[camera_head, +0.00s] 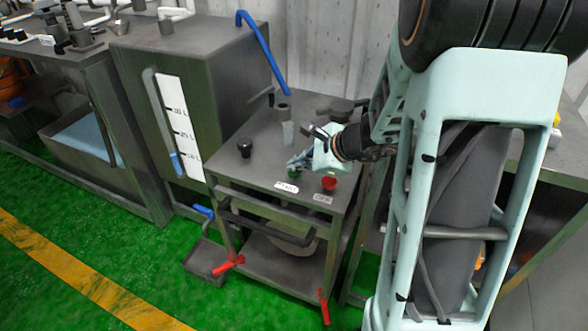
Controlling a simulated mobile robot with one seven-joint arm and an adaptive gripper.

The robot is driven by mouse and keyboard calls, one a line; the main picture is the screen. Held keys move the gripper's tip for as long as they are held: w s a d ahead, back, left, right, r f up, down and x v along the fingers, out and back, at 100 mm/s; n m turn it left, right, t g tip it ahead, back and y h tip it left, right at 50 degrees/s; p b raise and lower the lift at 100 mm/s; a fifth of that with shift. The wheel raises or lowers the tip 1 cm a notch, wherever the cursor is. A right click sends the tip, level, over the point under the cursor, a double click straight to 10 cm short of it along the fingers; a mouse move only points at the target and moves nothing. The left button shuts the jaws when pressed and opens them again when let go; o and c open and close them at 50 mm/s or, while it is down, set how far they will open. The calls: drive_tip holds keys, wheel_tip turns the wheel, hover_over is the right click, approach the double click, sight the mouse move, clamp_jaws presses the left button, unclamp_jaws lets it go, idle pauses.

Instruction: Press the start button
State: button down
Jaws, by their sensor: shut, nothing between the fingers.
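A green start button (293,174) sits on the top of a grey metal machine (262,165), just behind a white label (287,187) near the front edge. My gripper (294,164) is shut and empty, with its fingertips at or just above the green button. I cannot tell whether the tips touch it. The fingers partly hide the button. A red button (329,183) stands to the right, behind a second label (323,199).
A black knob (244,148) stands left of the buttons. A bar handle (268,228) runs along the machine's front. A tall grey tank (196,75) with a level scale is at the left. Red-handled valves (228,266) are low at the front. Green floor is free in front.

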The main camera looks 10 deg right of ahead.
sight(295, 173)
drive_tip(key=shift+r+p, duration=0.55)
drive_tip(key=shift+r, duration=0.3)
wheel_tip(295, 173, up, 5)
drive_tip(key=p, duration=0.4)
idle(0.6)
